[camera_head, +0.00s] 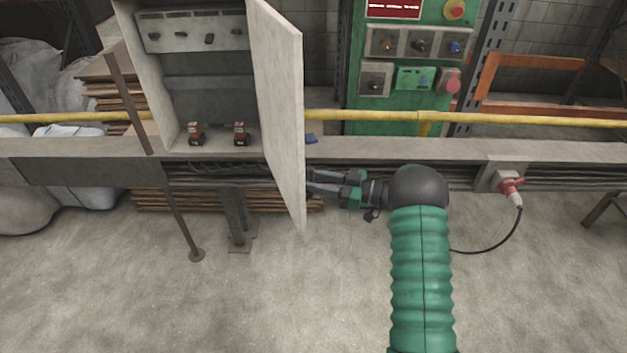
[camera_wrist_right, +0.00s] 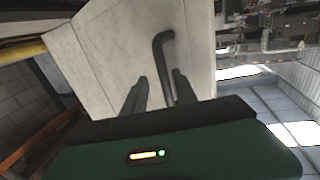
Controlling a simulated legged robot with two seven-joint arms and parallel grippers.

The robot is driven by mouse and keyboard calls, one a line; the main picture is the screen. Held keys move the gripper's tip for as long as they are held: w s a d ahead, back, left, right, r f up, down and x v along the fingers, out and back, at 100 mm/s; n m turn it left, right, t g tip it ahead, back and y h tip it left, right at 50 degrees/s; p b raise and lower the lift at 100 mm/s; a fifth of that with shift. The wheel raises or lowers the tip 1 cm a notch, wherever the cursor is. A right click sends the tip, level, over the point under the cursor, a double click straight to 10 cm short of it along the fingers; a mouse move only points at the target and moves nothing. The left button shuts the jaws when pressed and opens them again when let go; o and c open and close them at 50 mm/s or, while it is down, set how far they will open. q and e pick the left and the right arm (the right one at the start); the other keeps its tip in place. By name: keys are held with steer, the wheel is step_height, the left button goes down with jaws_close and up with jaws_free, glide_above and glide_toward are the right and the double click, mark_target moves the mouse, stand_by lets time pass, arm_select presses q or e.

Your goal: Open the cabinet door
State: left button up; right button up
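The grey cabinet (camera_head: 210,80) stands on the ledge at the upper left of the head view. Its pale door (camera_head: 280,90) stands open, swung outward from the cabinet front. In the right wrist view the door (camera_wrist_right: 105,50) carries a dark bent handle (camera_wrist_right: 164,60). My right gripper (camera_head: 315,182) is at the lower right side of the door, its tips close to the panel. In the wrist view its two fingers (camera_wrist_right: 160,92) are apart, with the handle's lower part showing between them. I cannot tell if they touch the handle. My left gripper is not in view.
Inside the cabinet are a switch panel (camera_head: 195,32) and two small red-and-black parts (camera_head: 240,133). A yellow pipe (camera_head: 360,115) runs behind. A green control box (camera_head: 415,75) stands to the right. A red plug (camera_head: 512,190) hangs on the ledge. The floor in front is clear.

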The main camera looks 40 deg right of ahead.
steer(key=v, duration=1.6)
steer(key=shift+p, duration=0.4)
steer(key=shift+d, duration=0.2)
